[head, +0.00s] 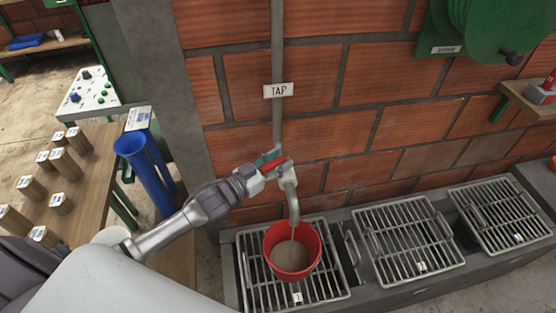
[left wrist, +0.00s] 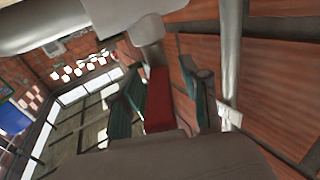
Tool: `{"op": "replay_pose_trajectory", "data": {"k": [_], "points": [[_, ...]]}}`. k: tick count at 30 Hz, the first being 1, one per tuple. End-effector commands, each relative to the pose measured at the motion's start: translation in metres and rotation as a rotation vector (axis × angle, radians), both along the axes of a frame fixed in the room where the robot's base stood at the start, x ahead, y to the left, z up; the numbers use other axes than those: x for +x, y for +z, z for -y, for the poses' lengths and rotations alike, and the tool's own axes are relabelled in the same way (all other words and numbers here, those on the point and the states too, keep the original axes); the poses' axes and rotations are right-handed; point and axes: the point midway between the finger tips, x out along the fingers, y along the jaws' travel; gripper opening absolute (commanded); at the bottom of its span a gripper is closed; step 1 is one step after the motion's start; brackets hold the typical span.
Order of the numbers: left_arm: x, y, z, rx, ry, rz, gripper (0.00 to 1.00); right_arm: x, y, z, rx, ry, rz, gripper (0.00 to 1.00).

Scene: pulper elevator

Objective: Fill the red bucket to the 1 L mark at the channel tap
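The red bucket (head: 315,262) stands upright on the left floor grate, under the channel tap's bent grey spout (head: 290,190). A thin stream runs from the spout into the bucket, and murky brownish water shows inside. I cannot read a 1 L mark or the exact level. My left gripper (head: 268,162) is at the tap's red lever (head: 276,166). In the left wrist view the red lever (left wrist: 158,102) lies between the green-padded fingers of my left gripper (left wrist: 165,98). A gap shows beside the right finger, so the fingers look open around it. My right gripper is out of view.
Two more grates (head: 405,238) lie to the right, bare. A green hose reel (head: 488,30) is at upper right.

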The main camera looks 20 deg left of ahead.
Motion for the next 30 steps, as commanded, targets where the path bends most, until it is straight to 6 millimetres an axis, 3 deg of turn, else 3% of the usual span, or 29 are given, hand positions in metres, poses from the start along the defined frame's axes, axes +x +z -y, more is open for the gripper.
{"op": "replay_pose_trajectory", "data": {"k": [8,21,30], "points": [[-0.010,-0.001,-0.006,0.001,0.001,-0.003,0.46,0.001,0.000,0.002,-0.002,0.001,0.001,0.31],[-0.087,-0.001,-0.045,0.001,0.000,-0.004,0.46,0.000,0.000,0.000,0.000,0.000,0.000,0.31],[-0.106,0.000,-0.056,0.001,0.000,0.000,0.46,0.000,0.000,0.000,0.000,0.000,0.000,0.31]]}}
